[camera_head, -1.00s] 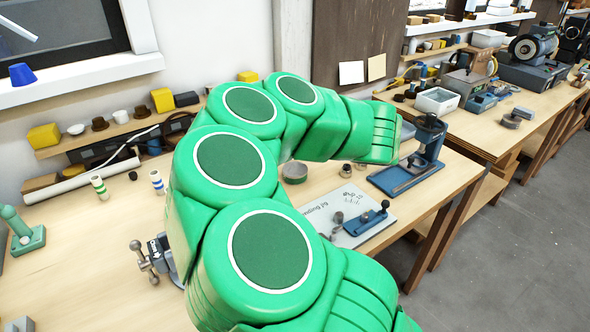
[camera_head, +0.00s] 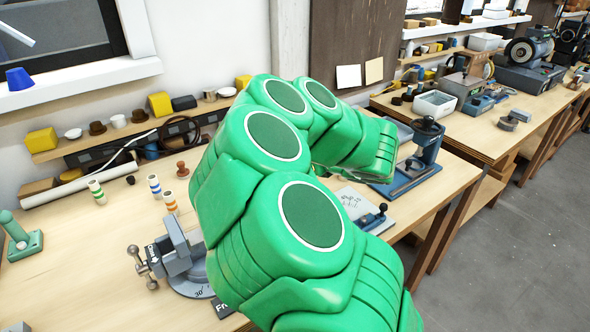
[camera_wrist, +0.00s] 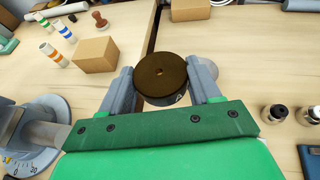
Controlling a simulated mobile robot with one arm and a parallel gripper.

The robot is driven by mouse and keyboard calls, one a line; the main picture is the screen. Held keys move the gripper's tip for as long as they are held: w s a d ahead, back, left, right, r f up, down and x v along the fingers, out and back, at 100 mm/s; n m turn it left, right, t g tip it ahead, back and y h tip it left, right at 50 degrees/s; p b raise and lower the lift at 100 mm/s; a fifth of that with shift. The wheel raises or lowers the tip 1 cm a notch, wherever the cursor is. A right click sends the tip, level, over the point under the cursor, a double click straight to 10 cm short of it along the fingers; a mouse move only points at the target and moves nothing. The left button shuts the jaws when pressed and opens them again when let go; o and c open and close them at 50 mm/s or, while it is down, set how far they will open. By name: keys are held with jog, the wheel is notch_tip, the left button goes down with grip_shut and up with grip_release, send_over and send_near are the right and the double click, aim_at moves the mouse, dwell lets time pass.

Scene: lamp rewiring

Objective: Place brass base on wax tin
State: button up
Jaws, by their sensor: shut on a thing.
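In the wrist view my gripper (camera_wrist: 162,88) is shut on the brass base (camera_wrist: 161,74), a dark bronze disc with a small centre hole, held flat between the two grey fingers. A dark side with a white letter shows just under the disc's front rim; I cannot tell if it belongs to the wax tin. A pale grey round thing (camera_wrist: 207,66) shows partly behind the right finger. The wax tin cannot be made out for certain in either current view. In the head view my green arm hides the gripper and the base.
A brown box (camera_wrist: 95,55), striped spools (camera_wrist: 54,55) and a stamp-like knob (camera_wrist: 100,20) lie to the left. A grey vise (camera_head: 180,262) stands left of my arm. Two small metal cylinders (camera_wrist: 275,114) are at the right. A blue press (camera_head: 420,155) stands at the bench's right.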

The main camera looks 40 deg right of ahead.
jog(key=w+d+f, duration=0.1)
jog(key=w+f, duration=0.1)
jog(key=w, duration=0.1)
jog(key=w+d+f, duration=0.2)
jog(key=w+f, duration=0.1)
jog(key=w+d+f, duration=0.2)
jog(key=w+f, duration=0.1)
jog(key=w, duration=0.1)
jog(key=shift+d, duration=0.15)
jog(key=shift+w+d+f, duration=0.2)
jog(key=shift+w+f, duration=0.2)
jog(key=shift+f, duration=1.7)
jog(key=o, duration=1.3)
jog(key=shift+f, duration=0.1)
jog(key=shift+o, duration=0.2)
